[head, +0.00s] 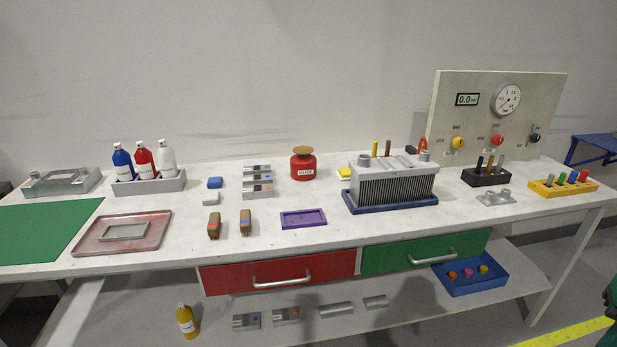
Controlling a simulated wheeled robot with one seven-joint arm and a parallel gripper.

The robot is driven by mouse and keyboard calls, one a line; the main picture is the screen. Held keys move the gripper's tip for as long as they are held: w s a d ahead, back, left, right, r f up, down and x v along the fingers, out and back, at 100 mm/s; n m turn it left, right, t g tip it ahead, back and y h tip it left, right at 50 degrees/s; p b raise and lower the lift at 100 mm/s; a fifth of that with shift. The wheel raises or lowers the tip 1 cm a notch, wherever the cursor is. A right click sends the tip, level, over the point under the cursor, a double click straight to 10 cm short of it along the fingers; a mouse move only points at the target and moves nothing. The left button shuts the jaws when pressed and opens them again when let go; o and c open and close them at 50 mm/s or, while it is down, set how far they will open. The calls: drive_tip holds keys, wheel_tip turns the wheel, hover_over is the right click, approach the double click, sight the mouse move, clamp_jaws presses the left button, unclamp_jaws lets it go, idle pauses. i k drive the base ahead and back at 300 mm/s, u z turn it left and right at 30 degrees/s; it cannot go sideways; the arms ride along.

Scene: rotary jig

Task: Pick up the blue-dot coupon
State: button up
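A flat silver coupon with a blue dot (246,322) lies on the lower shelf, at the left of a similar coupon with an orange dot (287,316). A group of small silver plates (257,191) sits on the worktop at centre left. The marks there are too small to read fully. My gripper is not in the head view.
Plain metal bars (336,309) lie right of the shelf coupons, with a yellow bottle (186,320) to their left. The red drawer (278,272) and green drawer (425,252) hang above the shelf. A purple tray (303,219) and finned block (392,185) stand on the worktop.

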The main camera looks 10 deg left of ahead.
sight(264, 179)
drive_tip(key=z, duration=2.45)
drive_tip(key=k, duration=1.45)
drive_tip(key=u, duration=2)
drive_tip(key=i, duration=0.9)
drive_tip(key=u, duration=0.05)
